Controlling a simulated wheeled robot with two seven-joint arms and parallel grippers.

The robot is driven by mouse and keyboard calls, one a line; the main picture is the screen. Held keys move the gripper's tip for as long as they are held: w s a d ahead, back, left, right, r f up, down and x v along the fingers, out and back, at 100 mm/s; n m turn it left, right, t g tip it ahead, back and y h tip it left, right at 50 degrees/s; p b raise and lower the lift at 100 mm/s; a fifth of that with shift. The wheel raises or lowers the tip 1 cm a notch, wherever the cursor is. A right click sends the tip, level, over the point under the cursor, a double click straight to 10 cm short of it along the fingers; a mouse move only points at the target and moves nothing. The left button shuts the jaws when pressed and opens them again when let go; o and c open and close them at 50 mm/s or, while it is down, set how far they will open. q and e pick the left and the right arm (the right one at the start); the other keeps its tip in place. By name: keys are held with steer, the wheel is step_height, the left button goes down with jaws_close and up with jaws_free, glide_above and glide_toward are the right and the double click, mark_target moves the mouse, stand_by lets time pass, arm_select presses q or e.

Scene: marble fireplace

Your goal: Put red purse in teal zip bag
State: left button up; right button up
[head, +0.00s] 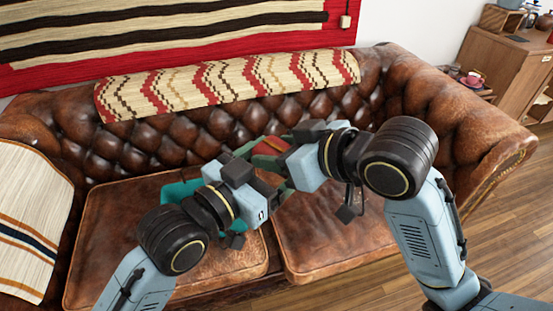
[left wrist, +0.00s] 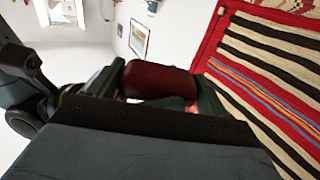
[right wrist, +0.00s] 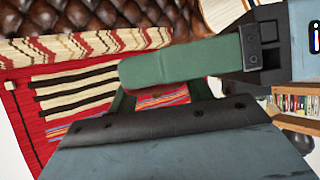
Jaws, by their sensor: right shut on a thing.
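The red purse (head: 268,146) is held above the sofa, where my two grippers meet. My right gripper (head: 284,152) is shut on it. My left gripper (head: 263,172) has its green fingers apart at the purse. In the left wrist view the purse (left wrist: 158,80) spans the gap between the left fingers; I cannot tell whether they press on it. In the right wrist view a green finger (right wrist: 180,65) crosses in front of my right gripper and hides most of what it holds. The teal zip bag (head: 180,190) lies on the left seat cushion, partly hidden by my left arm.
The brown leather sofa (head: 110,220) has a patterned throw (head: 225,82) over its back and a striped blanket (head: 30,215) at the left. The right seat cushion (head: 330,235) is largely clear. A wooden cabinet (head: 505,70) stands at the back right.

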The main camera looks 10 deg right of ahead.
arm_select(q)
steer(key=shift+s+d, duration=0.1)
steer(key=shift+c, duration=1.6)
arm_select(e)
steer(key=o, duration=1.1)
steer(key=shift+c, duration=0.2)
